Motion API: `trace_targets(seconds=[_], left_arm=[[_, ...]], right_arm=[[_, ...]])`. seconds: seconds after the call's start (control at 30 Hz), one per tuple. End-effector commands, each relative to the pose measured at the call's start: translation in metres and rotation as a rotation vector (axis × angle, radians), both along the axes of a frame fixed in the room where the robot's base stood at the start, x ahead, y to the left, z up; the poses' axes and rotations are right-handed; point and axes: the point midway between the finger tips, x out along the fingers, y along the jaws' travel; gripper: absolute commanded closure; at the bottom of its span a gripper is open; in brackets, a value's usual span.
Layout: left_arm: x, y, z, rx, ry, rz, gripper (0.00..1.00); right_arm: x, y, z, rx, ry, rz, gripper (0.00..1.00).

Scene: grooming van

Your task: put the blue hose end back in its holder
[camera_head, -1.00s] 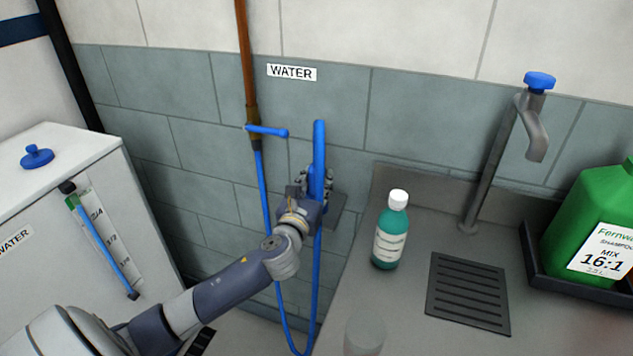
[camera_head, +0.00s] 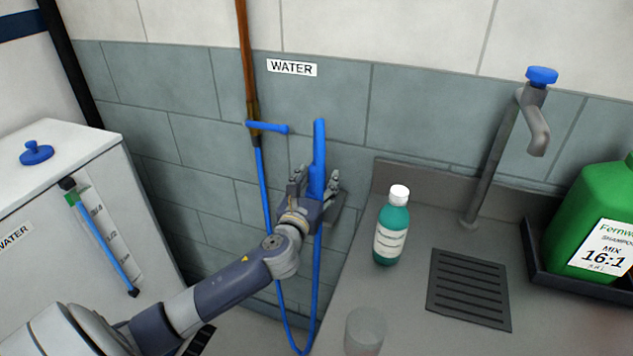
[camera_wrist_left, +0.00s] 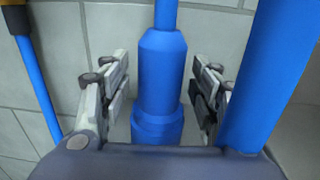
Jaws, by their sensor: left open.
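The blue hose end (camera_head: 319,150) stands upright near the grey tiled wall, under the WATER sign. In the left wrist view the blue hose end (camera_wrist_left: 161,85) is between the two fingers, with a gap on each side. My left gripper (camera_head: 315,180) is open around it. A grey holder bracket (camera_head: 338,205) shows on the wall just behind and to the right of the gripper, partly hidden. I cannot tell whether the hose end sits in it. The blue hose (camera_head: 266,200) hangs in a loop below. My right gripper is not in view.
A teal bottle (camera_head: 391,228) and a clear cup (camera_head: 364,330) stand on the grey counter (camera_head: 400,320), right of my arm. A tap (camera_head: 535,120) and a green shampoo jug (camera_head: 598,215) are farther right. A white tank (camera_head: 70,190) stands at left.

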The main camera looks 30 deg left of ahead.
Motion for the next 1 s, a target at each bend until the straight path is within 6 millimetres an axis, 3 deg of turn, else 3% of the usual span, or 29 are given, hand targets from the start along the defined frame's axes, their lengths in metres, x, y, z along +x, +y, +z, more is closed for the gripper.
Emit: trace_targets(seconds=[0.23, 0.7, 1.0], left_arm=[[-0.018, -0.006, -0.002, 0.001, 0.003, -0.001, 0.44], [-0.1, -0.03, -0.001, -0.001, 0.002, -0.001, 0.44], [-0.115, -0.034, 0.0, 0.0, -0.001, 0.0, 0.44]], right_arm=[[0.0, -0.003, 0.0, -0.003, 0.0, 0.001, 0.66], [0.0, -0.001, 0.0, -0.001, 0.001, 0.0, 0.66], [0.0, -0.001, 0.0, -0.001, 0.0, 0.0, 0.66]])
